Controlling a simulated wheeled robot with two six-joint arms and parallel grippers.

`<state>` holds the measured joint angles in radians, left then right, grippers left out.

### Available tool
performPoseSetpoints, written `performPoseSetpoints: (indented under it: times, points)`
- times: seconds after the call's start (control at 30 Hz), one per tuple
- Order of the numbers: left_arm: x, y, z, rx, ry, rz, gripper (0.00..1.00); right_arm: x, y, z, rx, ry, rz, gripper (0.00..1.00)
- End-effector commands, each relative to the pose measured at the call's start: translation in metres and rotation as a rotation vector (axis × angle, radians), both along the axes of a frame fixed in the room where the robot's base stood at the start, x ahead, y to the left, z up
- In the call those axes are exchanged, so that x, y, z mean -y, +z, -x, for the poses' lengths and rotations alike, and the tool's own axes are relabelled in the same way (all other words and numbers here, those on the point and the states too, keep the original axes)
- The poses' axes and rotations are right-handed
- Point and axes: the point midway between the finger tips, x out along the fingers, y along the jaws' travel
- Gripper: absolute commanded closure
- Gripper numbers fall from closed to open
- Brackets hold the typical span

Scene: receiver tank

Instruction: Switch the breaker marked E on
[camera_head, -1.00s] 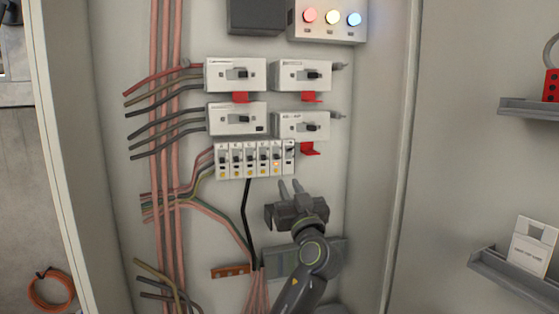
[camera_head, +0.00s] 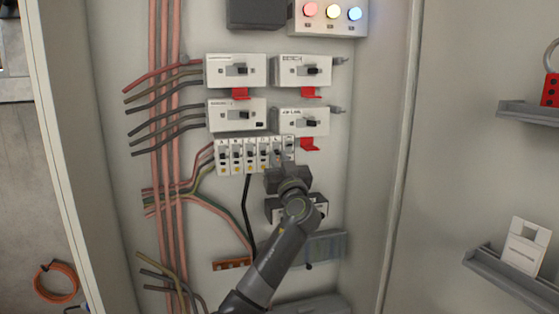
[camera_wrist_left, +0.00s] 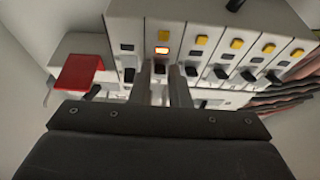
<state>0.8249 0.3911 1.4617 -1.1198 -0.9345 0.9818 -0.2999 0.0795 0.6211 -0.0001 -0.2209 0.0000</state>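A row of narrow white breakers (camera_head: 236,156) is fixed to the panel, with small letters I cannot read well enough to pick out E. My left gripper (camera_head: 281,155) is at the right part of this row and hides its lower edge there. In the left wrist view its two fingers (camera_wrist_left: 162,82) stand apart on either side of a small dark lever (camera_wrist_left: 160,68). I cannot tell if a finger touches the lever. My right gripper is not in view.
Larger white switch boxes with red tabs sit above the row; the lower right one (camera_head: 292,122) is close to my gripper. A lamp box (camera_head: 332,34) is at the top. Pink and dark cables (camera_head: 168,110) run at the left. Shelves (camera_head: 510,285) are at the right.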

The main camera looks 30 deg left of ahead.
Motion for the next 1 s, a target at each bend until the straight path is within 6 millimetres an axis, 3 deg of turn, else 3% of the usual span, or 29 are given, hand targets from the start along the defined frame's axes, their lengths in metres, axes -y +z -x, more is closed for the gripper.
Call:
performPoseSetpoints:
  times: [0.1, 0.47, 0.67, 1.0]
  points:
    - [0.0, 0.0, 0.0, 0.0, 0.0, 0.0, 1.0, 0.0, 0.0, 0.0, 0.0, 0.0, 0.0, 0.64]
    - [0.001, 0.005, 0.001, -0.021, 0.0, 0.024, 1.0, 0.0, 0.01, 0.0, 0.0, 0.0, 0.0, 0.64]
    - [0.002, 0.013, 0.002, -0.084, 0.0, 0.099, 1.0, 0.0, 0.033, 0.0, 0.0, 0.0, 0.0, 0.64]
    - [0.004, 0.03, 0.003, -0.263, 0.001, 0.308, 1.0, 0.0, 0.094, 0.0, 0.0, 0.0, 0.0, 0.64]
